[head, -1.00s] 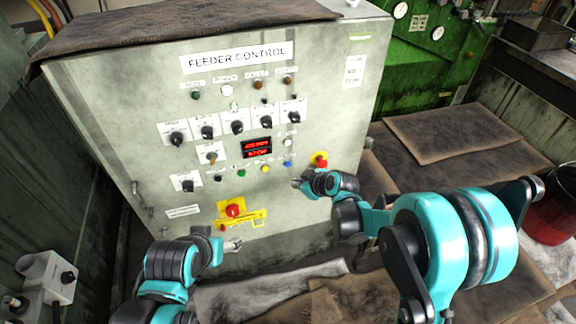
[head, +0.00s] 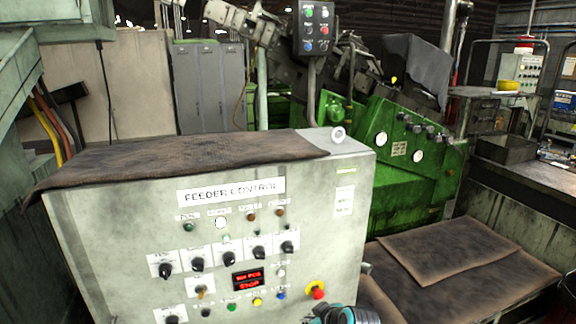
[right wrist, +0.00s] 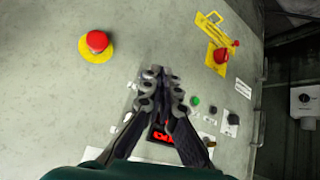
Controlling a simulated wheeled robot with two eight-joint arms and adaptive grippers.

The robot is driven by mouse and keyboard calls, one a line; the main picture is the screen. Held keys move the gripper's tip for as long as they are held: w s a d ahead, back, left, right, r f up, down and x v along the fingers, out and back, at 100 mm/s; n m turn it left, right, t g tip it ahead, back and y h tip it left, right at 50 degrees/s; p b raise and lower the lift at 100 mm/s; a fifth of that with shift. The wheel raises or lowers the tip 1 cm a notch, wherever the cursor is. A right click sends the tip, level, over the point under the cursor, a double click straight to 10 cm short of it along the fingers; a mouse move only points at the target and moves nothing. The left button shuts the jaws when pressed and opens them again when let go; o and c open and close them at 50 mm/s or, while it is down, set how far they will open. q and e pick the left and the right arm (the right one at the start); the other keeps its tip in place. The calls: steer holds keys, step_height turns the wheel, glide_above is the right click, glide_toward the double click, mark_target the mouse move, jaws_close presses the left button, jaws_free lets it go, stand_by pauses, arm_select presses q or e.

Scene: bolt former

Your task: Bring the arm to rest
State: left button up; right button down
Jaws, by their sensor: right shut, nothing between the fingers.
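The right arm's teal and black wrist shows at the bottom edge of the head view, in front of the feeder control cabinet (head: 110,235). My right gripper (right wrist: 163,72) shows in the right wrist view with its dark fingers together and nothing between them. It is in front of the panel, and its fingers partly hide the red display (right wrist: 160,137). In the head view the lower line of the display (head: 249,280) reads STOP. The red emergency button on its yellow base (head: 317,290) is just above my right wrist. My left gripper is in neither current view.
A brown cloth (head: 180,160) covers the cabinet top. A green machine (head: 415,190) stands behind it, with a button box on a post (head: 314,28). Brown mats (head: 450,250) lie to the right. A yellow guarded red switch (right wrist: 222,50) shows on the panel in the wrist view.

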steer(key=s+d+r+m+h, duration=0.2)
steer(key=s+d+m, duration=0.2)
steer(key=s, duration=0.6)
steer(key=s+d+r+m+h, duration=0.1)
steer(key=s+d+m, duration=0.3)
steer(key=s+d, duration=0.4)
steer(key=s+h, duration=0.1)
steer(key=s, duration=0.2)
steer(key=shift+d+r, duration=0.15)
steer(key=shift+r, duration=0.25)
steer(key=shift+s+g, duration=0.1)
steer(key=shift+g, duration=0.2)
